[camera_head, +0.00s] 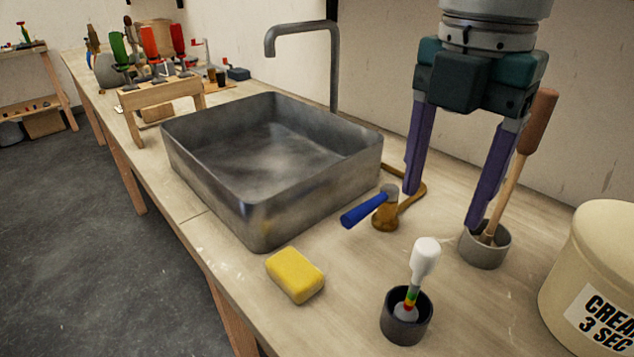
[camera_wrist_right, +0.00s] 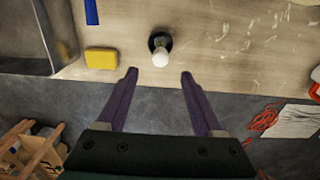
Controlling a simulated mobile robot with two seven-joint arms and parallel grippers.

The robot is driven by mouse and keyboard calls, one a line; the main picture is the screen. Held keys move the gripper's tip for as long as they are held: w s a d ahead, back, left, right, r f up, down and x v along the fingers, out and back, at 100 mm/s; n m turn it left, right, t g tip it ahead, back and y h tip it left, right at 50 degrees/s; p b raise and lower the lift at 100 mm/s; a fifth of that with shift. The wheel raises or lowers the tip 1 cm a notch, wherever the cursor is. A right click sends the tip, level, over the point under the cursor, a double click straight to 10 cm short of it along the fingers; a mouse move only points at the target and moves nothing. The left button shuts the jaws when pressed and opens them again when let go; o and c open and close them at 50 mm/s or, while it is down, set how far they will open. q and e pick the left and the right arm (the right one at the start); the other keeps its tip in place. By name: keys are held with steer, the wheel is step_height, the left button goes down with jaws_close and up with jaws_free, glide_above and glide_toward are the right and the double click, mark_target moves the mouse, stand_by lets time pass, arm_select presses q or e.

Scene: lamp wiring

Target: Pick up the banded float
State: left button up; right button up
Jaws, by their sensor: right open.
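The banded float (camera_head: 424,262) has a white bulb on top and red, yellow and green bands lower down. It stands slightly tilted in a small dark cup (camera_head: 398,331) on the bench, and its lower end is hidden inside the cup. In the right wrist view the white bulb (camera_wrist_right: 160,59) shows from above, just beyond the fingertips and between their lines. My right gripper (camera_head: 442,208) is open and empty, its purple fingers pointing down above the bench, apart from the float. It also shows in the right wrist view (camera_wrist_right: 159,74). My left gripper is in neither view.
A yellow sponge (camera_head: 295,275) and a metal sink (camera_head: 315,200) lie left of the cup. A blue-handled tool (camera_head: 365,209) rests behind it. A grey cup (camera_head: 486,248) with a wooden-handled tool (camera_head: 520,170) and a cream tub (camera_head: 595,250) stand to the right.

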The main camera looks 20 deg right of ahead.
mark_target(428, 245)
steer(key=f, duration=0.2)
steer(key=shift+s+f, duration=0.35)
steer(key=shift+f, duration=0.05)
steer(key=f, duration=0.6)
steer(key=shift+w, duration=0.25)
steer(key=shift+r, duration=0.1)
jaws_close()
stand_by(0.5)
